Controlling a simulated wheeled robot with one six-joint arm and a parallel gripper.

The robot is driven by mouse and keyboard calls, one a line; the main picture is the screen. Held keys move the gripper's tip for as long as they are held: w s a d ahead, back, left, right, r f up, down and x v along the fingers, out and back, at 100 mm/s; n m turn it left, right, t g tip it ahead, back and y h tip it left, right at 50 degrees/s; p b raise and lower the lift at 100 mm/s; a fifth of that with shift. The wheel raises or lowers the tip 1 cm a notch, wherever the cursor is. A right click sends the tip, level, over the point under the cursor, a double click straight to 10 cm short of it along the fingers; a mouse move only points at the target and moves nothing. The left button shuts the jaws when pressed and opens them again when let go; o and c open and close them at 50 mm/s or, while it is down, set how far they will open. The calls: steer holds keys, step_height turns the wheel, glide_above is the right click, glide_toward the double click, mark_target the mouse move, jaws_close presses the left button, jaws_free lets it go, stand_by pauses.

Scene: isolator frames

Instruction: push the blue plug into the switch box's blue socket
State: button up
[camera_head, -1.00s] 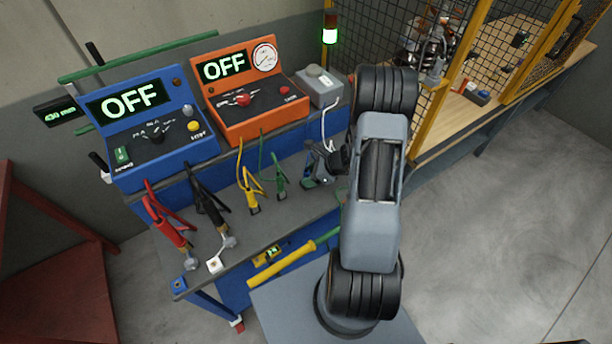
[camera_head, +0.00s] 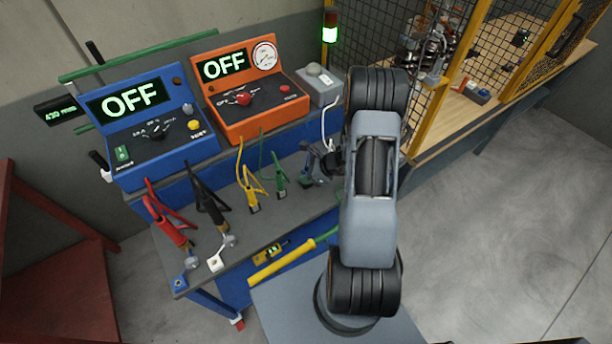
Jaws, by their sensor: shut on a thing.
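My gripper (camera_head: 312,166) shows small and partly hidden behind my arm, low over the right part of the grey bench. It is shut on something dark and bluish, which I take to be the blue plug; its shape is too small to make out. I cannot make out the blue socket. I cannot tell for sure which thing is the switch box. A grey box (camera_head: 319,90) with a round knob on top and a white cable stands at the back of the bench, behind my gripper.
A blue OFF unit (camera_head: 150,155) and an orange OFF unit (camera_head: 245,118) stand at the bench's back. Red (camera_head: 172,234), black (camera_head: 213,212), yellow (camera_head: 252,190) and green (camera_head: 280,183) clamps are left of my gripper. A mesh cage (camera_head: 430,75) stands right.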

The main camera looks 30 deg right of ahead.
mark_target(307, 170)
jaws_close()
steer(key=shift+r, duration=0.55)
step_height(307, 170, up, 2)
steer(key=shift+r+b, duration=0.1)
steer(key=shift+b, duration=0.4)
steer(key=s+d+r+b, duration=0.1)
steer(key=s+d+r, duration=0.4)
steer(key=s+r, duration=0.4)
steer(key=s, duration=0.4)
steer(key=shift+r, duration=0.35)
